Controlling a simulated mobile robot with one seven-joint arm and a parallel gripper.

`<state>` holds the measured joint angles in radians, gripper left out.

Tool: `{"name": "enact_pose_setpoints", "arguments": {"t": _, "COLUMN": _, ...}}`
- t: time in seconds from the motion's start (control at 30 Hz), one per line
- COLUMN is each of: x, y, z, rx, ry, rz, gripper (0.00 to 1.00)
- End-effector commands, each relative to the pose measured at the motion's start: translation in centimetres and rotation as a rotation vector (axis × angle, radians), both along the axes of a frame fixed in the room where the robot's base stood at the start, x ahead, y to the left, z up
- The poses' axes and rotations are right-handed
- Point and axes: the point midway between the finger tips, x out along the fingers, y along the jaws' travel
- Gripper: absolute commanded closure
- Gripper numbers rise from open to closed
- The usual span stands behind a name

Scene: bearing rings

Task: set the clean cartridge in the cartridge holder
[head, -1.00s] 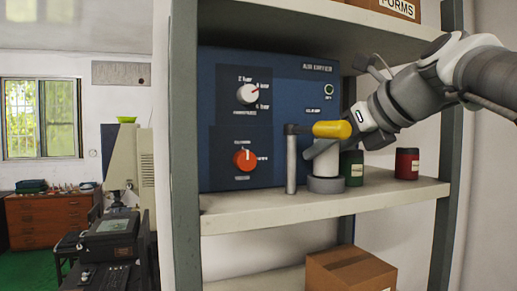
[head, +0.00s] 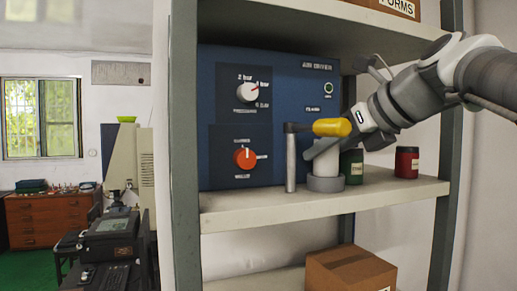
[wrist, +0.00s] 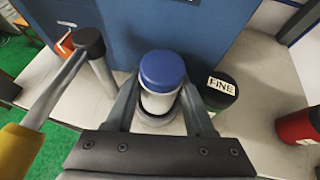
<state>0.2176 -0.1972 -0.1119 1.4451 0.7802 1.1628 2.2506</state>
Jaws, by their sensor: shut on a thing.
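The cartridge, a white cylinder (head: 327,165) with a blue cap (wrist: 162,70), stands upright on the shelf side of the blue box. My gripper (head: 320,149) is shut on it, with one finger on each side in the wrist view (wrist: 162,98). The cartridge holder, a low grey ring (head: 325,184), rests on the shelf under the cartridge. The cartridge's lower end meets the ring's top; I cannot tell whether it is fully seated. My fingers hide part of the cartridge in the head view.
A grey post (head: 291,163) with a yellow-handled lever (head: 332,128) stands just left of the cartridge. A green jar (head: 352,166) is close on the right, and a red jar (head: 407,162) farther right. The blue box (head: 225,120) stands behind. The shelf's front edge (head: 400,197) is near.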

Motion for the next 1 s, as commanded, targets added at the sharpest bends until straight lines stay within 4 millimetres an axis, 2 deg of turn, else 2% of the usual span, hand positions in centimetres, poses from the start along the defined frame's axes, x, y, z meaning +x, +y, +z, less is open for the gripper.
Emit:
{"name": "enact_pose_setpoints", "arguments": {"t": 0.43, "x": -0.02, "y": 0.01, "z": -0.96, "rx": 0.000, "ry": -0.001, "rz": 0.000, "gripper": 1.00}}
{"name": "enact_pose_setpoints", "arguments": {"t": 0.47, "x": -0.02, "y": 0.01, "z": -0.89, "rx": 0.000, "ry": -0.001, "rz": 0.000, "gripper": 0.43}}
{"name": "enact_pose_setpoints", "arguments": {"t": 0.5, "x": -0.02, "y": 0.01, "z": -0.86, "rx": 0.000, "ry": -0.001, "rz": 0.000, "gripper": 0.35}}
{"name": "enact_pose_setpoints", "arguments": {"t": 0.83, "x": -0.10, "y": -0.06, "z": -0.81, "rx": 0.000, "ry": 0.000, "rz": 0.000, "gripper": 0.34}}
{"name": "enact_pose_setpoints", "arguments": {"t": 1.0, "x": -0.98, "y": -0.56, "z": -0.15, "rx": 0.001, "ry": 0.000, "rz": 0.000, "gripper": 0.34}}
